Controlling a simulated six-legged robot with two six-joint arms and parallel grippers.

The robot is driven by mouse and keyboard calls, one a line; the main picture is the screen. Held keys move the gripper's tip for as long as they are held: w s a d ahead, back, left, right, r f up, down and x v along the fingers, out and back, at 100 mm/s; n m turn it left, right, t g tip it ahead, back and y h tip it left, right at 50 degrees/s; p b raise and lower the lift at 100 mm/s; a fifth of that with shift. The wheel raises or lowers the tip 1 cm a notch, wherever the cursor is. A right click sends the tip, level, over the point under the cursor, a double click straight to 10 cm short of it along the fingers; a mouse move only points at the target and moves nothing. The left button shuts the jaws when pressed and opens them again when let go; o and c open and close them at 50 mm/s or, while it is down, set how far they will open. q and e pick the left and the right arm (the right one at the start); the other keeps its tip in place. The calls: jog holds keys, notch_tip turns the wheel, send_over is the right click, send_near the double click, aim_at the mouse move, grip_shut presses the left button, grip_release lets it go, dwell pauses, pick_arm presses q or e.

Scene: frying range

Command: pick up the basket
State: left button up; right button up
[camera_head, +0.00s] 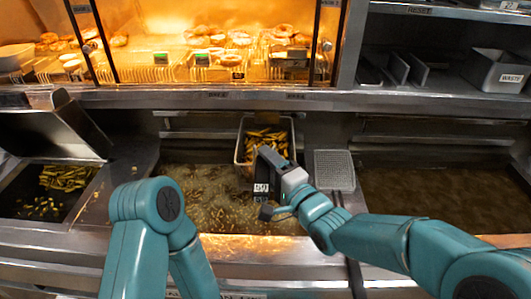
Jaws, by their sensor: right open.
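The basket (242,146) is a metal fry basket filled with golden fries, at the middle of the view, at the back of the bubbling fryer vat. My right gripper (264,182) is at the basket's near side, over its front end with a tag reading 59. The gripper is open; its jaws hide part of the basket's near end and the handle, and I cannot tell whether they touch. My left arm comes up at the lower left, and its gripper is not visible.
Oil with loose pieces fills the vat (190,190) around the basket. Another oil vat (440,195) lies to the right, past a perforated plate (334,169). A tray of fries (62,178) is at left. A lit shelf of food (190,50) and a waste bin (498,72) are behind.

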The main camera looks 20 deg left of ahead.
jog(key=shift+d, duration=0.1)
jog(key=shift+w, duration=0.1)
jog(key=c, duration=0.4)
jog(key=shift+f, duration=0.1)
grip_shut()
dwell(0.6)
